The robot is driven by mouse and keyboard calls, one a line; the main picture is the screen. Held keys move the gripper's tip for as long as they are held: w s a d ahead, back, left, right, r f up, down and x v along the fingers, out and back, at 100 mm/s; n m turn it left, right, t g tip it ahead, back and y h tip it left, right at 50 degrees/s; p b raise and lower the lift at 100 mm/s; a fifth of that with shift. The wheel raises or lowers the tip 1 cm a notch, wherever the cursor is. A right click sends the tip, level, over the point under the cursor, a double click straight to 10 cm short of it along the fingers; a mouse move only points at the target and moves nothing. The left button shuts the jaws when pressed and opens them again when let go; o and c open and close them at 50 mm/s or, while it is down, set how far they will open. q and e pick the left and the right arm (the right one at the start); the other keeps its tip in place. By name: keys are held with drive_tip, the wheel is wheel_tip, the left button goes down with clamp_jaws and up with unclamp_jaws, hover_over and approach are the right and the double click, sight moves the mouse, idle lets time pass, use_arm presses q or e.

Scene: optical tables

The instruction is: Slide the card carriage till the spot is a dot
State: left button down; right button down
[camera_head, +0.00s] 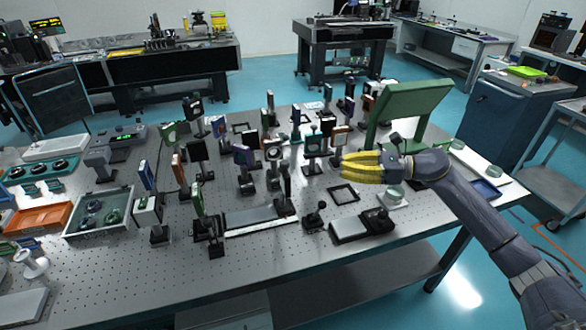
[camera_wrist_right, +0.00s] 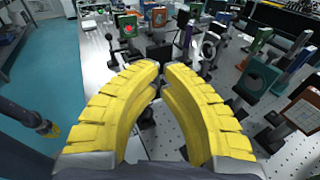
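A dark upright card on a post (camera_head: 285,188) stands at the right end of a low grey rail (camera_head: 248,216) with a pale strip along its front; it looks like the card carriage. In the right wrist view a green-edged plate (camera_wrist_right: 127,24) bears a small red mark; I cannot tell whether this is the spot on the card. My right gripper (camera_head: 346,166) is over the table, right of the carriage and apart from it. Its yellow fingers (camera_wrist_right: 161,66) curve together with tips almost meeting and nothing held between them.
Many post-mounted optics crowd the table (camera_head: 270,262) behind and left of the rail. A small black joystick-like post (camera_head: 315,215) and a black-and-grey box (camera_head: 362,225) stand right of it. A large green panel (camera_head: 405,108) rises behind my right gripper. The table's front strip is clear.

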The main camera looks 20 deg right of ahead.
drive_tip(key=w+a+f+n, duration=0.1)
drive_tip(key=w+a, duration=0.4)
drive_tip(key=a, duration=0.7)
drive_tip(key=shift+w+a+f, duration=0.2)
drive_tip(key=shift+w+f, duration=0.2)
drive_tip(key=shift+f, duration=0.3)
